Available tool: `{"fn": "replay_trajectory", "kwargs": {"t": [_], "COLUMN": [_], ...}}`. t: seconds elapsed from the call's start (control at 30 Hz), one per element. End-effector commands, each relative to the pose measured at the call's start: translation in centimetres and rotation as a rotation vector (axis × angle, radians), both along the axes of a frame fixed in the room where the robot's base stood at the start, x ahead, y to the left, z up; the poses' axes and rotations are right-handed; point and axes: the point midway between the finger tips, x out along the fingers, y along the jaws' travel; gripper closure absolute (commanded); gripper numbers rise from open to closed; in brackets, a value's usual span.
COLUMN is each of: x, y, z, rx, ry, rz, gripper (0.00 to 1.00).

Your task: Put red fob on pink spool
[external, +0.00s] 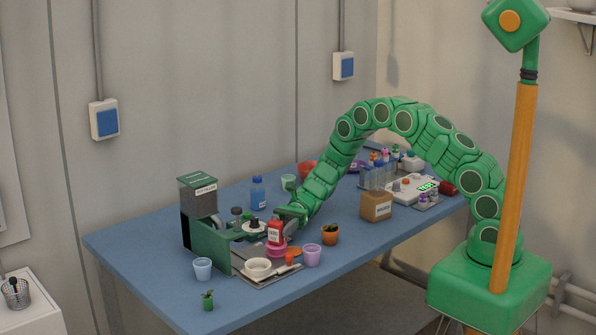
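A red item with a white label (275,232), which may be the red fob, is upright near the front middle of the blue table. A low pink round thing (276,251), which looks like the pink spool, is just below it in the picture. I cannot tell whether the two touch. A smaller red piece (289,258) lies to the right of the pink thing. My gripper (288,217) is low over the table, right beside the labelled red item. Its fingers are too small and partly hidden, so I cannot tell whether they hold anything.
A green dispenser (208,238) stands left of my gripper. A white bowl (257,268), a purple pot (312,255) and a terracotta pot (330,235) are in front. The front right table edge is fairly clear.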

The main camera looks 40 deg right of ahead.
Motion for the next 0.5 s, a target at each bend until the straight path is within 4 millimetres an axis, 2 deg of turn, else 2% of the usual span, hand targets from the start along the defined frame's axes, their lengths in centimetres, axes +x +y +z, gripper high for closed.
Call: {"fn": "replay_trajectory", "kwargs": {"t": [0.03,0.13,0.5], "x": [0.01,0.01,0.02], "y": [-0.01,-0.01,-0.03], "z": [0.03,0.04,0.38], "rx": [0.0,0.0,0.0], "ry": [0.0,0.0,0.0], "rz": [0.0,0.0,-0.001], "gripper": [0.44,0.31,0.31]}}
